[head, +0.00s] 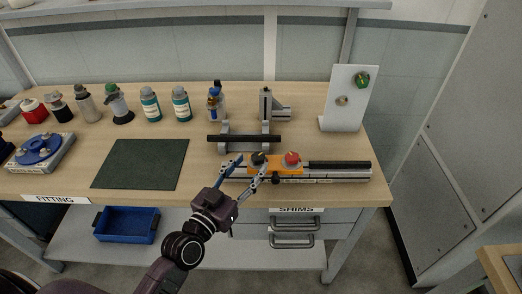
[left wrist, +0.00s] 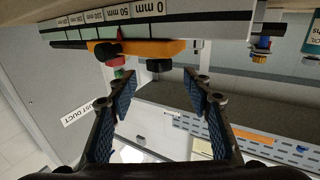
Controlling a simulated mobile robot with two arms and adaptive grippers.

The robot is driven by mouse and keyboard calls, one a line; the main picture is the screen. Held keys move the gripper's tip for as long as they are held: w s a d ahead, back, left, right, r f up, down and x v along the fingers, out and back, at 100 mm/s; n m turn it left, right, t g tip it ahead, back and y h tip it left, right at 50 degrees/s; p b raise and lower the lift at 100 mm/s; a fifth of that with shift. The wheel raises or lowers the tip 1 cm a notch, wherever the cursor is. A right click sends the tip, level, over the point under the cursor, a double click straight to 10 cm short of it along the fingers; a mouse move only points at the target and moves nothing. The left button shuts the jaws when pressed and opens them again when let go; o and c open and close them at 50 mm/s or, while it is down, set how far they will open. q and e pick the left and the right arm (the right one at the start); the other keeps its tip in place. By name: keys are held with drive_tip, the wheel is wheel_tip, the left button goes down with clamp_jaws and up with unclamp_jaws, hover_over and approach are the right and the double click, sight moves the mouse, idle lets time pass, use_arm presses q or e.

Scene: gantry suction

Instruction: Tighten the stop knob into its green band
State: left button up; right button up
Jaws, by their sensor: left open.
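An orange stop block (head: 268,168) sits on the scaled rail near the bench's front edge. It has a black knob (head: 258,158), a red knob (head: 292,158) and a small dark knob (head: 276,180) at its front. In the left wrist view the orange block (left wrist: 150,48) carries a black knob (left wrist: 158,65) seen beyond the gap between my fingers. I cannot make out a green band on these knobs. My left gripper (head: 251,170) is open and empty, its fingers reaching to the block's left part; contact cannot be told. My right gripper is out of view.
A white upright panel (head: 345,100) with a green round part (head: 362,80) stands at the right rear. A black bar on grey supports (head: 243,138) lies behind the rail. A dark green mat (head: 140,163) is at left, bottles behind it. A blue bin (head: 127,224) sits below.

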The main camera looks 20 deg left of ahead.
sight(259, 154)
use_arm(q)
drive_tip(key=x, duration=0.4)
drive_tip(key=shift+w+p, duration=0.1)
drive_tip(key=shift+p, duration=0.2)
drive_tip(key=shift+x, duration=0.8)
drive_tip(key=c, duration=1.2)
drive_tip(key=shift+f+h+b, duration=0.15)
drive_tip(key=shift+h+b, duration=0.15)
drive_tip(key=shift+b, duration=0.1)
drive_tip(key=m+g+h+b, duration=0.1)
drive_tip(key=m+h+b, duration=0.1)
drive_tip(key=b, duration=0.3)
drive_tip(key=shift+d+h, duration=0.1)
drive_tip(key=shift+h, duration=0.4)
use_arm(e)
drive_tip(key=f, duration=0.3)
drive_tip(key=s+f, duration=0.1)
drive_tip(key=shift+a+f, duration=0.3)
